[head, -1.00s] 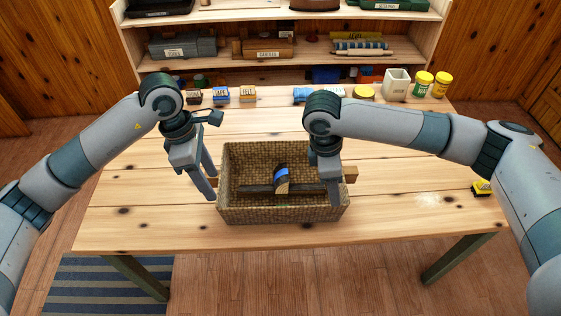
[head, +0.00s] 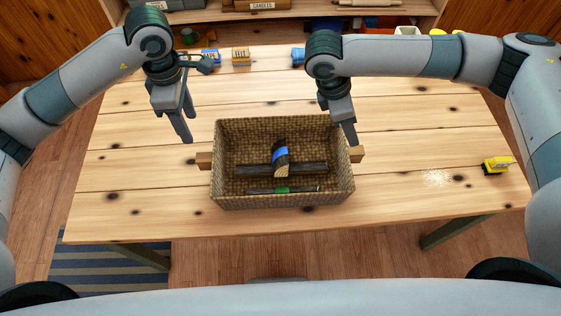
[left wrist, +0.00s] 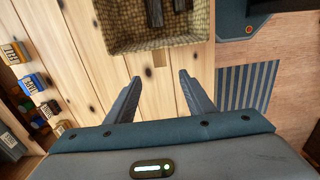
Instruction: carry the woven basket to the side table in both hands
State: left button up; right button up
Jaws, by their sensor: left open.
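The woven basket (head: 285,202) sits upright on the wooden workbench. It holds dark stick-like pieces (head: 300,170), one with a blue band, and a thin green-banded piece (head: 290,189). Wooden handles stick out at its left (head: 204,160) and right (head: 356,154) ends. My left gripper (head: 185,130) is open and empty, up and left of the left handle. In the left wrist view its fingers (left wrist: 160,84) are spread, apart from the handle (left wrist: 159,59). My right gripper (head: 350,136) is close by the right handle; its jaw gap and any contact are hidden. I cannot identify a side table.
Small labelled boxes (head: 241,56) stand along the bench's back edge. A yellow-and-black item (head: 497,165) and a pale scatter (head: 438,179) lie to the right. A shelf is behind. A striped rug (head: 105,278) lies below the front left.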

aim_at(204, 156)
pick_arm(q)
notch_tip(204, 156, down, 18)
jog(key=shift+w+r, duration=0.1)
jog(key=shift+r, duration=0.15)
pick_arm(e)
jog(key=x, duration=1.7)
jog(key=shift+w+f, duration=0.1)
jog(key=shift+f, duration=0.2)
pick_arm(q)
grip_shut()
pick_arm(e)
grip_shut()
